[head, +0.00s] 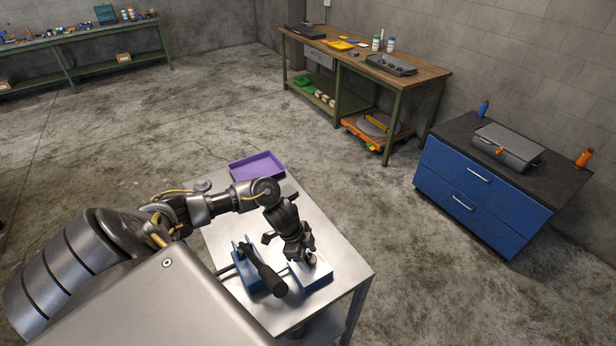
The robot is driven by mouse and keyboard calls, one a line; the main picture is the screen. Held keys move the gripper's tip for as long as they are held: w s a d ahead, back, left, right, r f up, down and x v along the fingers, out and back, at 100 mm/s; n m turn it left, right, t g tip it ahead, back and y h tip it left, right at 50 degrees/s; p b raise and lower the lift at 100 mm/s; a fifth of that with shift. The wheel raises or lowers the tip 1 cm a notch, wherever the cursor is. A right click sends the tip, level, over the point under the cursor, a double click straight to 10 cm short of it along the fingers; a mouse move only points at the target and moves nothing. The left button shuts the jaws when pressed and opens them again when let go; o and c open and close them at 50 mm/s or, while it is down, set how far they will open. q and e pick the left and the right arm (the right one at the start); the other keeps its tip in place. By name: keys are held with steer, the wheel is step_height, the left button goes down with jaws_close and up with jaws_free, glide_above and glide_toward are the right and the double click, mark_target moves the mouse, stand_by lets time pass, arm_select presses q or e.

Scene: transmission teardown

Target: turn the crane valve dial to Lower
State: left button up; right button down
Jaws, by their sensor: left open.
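My left gripper (303,258) is open and points down over a small blue box (316,285) on the metal cart. A pale top plate shows beside the fingers. The valve dial itself is hidden or too small to make out under the gripper, so I cannot read its setting or tell whether the fingers touch it. Just left of the gripper is a blue unit with a thick black lever handle (265,272) slanting toward me. My right gripper is not in view.
The cart top (338,250) is bare at its right side. A purple tray (257,167) lies at its far edge. A blue drawer cabinet (478,190) stands to the right, and a wooden workbench (425,75) behind. Open concrete floor lies between.

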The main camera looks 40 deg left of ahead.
arm_select(q)
steer(key=c, duration=1)
